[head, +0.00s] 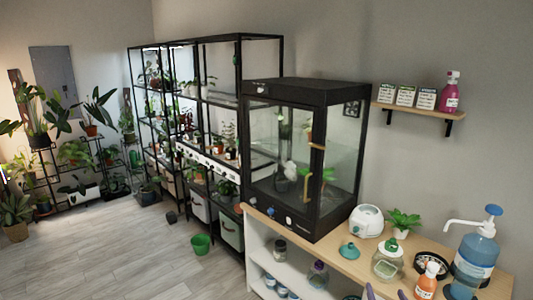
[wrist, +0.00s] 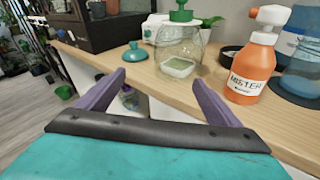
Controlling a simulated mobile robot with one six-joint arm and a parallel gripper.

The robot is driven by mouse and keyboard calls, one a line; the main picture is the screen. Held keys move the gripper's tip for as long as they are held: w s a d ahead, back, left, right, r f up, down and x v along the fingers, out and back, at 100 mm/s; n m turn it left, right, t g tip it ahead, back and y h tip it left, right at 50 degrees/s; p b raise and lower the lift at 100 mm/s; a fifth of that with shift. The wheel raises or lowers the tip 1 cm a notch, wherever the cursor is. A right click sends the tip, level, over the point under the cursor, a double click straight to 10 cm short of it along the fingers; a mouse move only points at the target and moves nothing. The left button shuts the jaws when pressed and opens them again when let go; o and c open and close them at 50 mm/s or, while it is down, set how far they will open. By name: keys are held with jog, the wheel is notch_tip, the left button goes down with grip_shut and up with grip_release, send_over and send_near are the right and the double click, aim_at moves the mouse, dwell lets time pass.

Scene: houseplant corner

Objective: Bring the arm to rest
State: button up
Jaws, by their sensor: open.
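My gripper (wrist: 158,92) is in the wrist view with its two purple fingers spread wide apart and nothing between them. It is in front of the edge of the wooden counter (wrist: 165,78). A glass jar with a green top (wrist: 178,50) stands on the counter beyond the fingers. An orange spray bottle labelled MISTER (wrist: 254,68) stands to the right of the right finger. In the head view only small purple parts of my gripper show at the bottom edge, near the counter's front.
A black glass cabinet (head: 302,150) stands at the counter's far end. A white device (head: 366,221), a teal lid (head: 348,251) and a blue water bottle with a pump (head: 475,255) are also on the counter. A green bucket (head: 201,244) stands on the open floor at left.

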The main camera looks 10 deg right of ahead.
jog(key=s+a+f+m+g+y+b, duration=0.3)
jog(key=a+f+m+g, duration=0.4)
jog(key=a+f, duration=1.6)
jog(key=s+a+f+m+g+b, duration=0.2)
jog(key=s+a+f+m+g, duration=0.45)
jog(key=s+f, duration=0.55)
jog(key=s+a+m+g, duration=0.3)
jog(key=s+m+g, duration=0.1)
jog(key=s+m, duration=0.4)
jog(key=s+a+m+g+y, duration=0.1)
jog(key=s+a+m+g, duration=0.1)
jog(key=s+m, duration=0.7)
jog(key=s+g, duration=0.1)
jog(key=s, duration=0.2)
jog(key=shift+s+a+r+g, duration=0.3)
jog(key=shift+a+g, duration=0.05)
jog(key=shift+a, duration=0.05)
